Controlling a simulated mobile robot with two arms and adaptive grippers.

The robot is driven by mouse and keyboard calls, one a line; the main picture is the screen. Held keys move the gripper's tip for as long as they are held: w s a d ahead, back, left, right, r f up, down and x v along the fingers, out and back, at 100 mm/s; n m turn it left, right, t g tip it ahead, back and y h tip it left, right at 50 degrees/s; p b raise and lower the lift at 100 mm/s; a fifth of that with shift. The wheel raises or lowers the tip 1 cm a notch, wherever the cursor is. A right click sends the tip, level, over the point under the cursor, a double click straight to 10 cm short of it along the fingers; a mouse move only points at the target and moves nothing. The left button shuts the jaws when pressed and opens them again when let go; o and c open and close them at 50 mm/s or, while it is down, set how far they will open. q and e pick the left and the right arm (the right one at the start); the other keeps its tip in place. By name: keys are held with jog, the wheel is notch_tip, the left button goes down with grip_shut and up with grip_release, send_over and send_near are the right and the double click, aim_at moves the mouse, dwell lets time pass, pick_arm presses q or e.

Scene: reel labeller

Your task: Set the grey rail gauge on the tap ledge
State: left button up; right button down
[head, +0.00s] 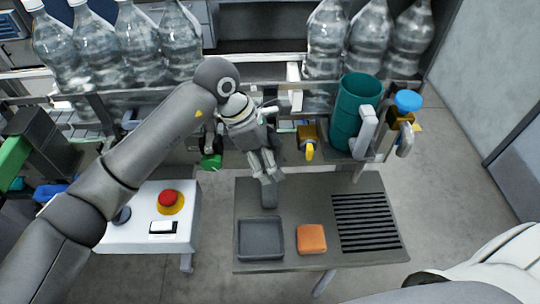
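The tap ledge (315,199) is a dark grey shelf below the taps, in the middle of the head view. My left gripper (268,176) points down over the ledge's back left part. Its fingers close around the top of a small dark grey block, which looks like the grey rail gauge (269,196). The lower end of the gauge shows below the fingertips, behind the tray. I cannot tell whether it touches the ledge. My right gripper is out of the picture.
On the ledge are a grey square tray (242,240), an orange sponge (311,239) and a black slatted grate (368,222). Behind stand a yellow tap (309,150), a green cylinder (357,112) and large clear bottles (327,40). A white box (135,235) with a red button (168,198) is left.

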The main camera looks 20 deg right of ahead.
pick_arm(q)
jog(key=shift+o, duration=0.5)
jog(key=shift+r, duration=0.1)
jog(key=shift+r, duration=0.15)
jog(key=b+v, duration=0.4)
jog(key=v, duration=0.7)
jog(key=shift+a+r+b, duration=0.25)
jog(key=shift+r+b, duration=0.05)
jog(key=shift+r, duration=0.05)
jog(key=shift+w, duration=0.1)
